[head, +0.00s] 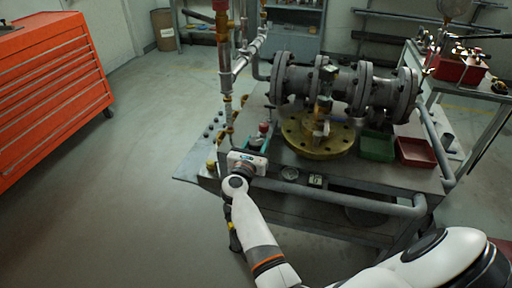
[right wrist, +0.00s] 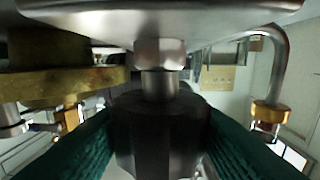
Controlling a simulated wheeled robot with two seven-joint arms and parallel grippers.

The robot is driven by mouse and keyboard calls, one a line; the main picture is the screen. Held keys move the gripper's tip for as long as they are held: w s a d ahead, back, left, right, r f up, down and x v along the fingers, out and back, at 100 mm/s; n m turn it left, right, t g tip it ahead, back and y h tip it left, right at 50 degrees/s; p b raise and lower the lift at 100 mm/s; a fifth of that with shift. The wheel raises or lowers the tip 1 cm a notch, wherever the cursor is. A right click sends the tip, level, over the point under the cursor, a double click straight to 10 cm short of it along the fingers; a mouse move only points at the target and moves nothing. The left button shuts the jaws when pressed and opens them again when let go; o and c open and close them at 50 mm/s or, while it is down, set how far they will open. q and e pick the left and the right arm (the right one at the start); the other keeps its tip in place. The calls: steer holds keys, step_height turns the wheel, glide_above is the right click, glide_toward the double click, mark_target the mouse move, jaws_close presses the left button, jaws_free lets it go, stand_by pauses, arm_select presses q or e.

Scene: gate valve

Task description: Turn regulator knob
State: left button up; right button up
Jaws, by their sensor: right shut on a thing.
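The regulator knob (right wrist: 160,135) is a dark, ribbed cylinder below a metal stem and hex nut (right wrist: 160,54) in the right wrist view. My right gripper (right wrist: 160,150) has a green finger on each side of it and is shut on it. In the head view my right gripper (head: 258,143) is at the left front of the workbench, beside the upright pipes. The knob cannot be made out there, as the hand covers that spot. My left gripper is not in view.
The workbench (head: 385,178) carries a large grey gate valve (head: 340,84), a brass flange (head: 318,140), a green tray (head: 377,147) and a red tray (head: 415,153). A pipe rail (head: 340,205) runs along its front. A red tool cabinet (head: 50,90) stands left; floor between is clear.

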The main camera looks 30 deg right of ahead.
stand_by(0.3)
steer(key=o, duration=1)
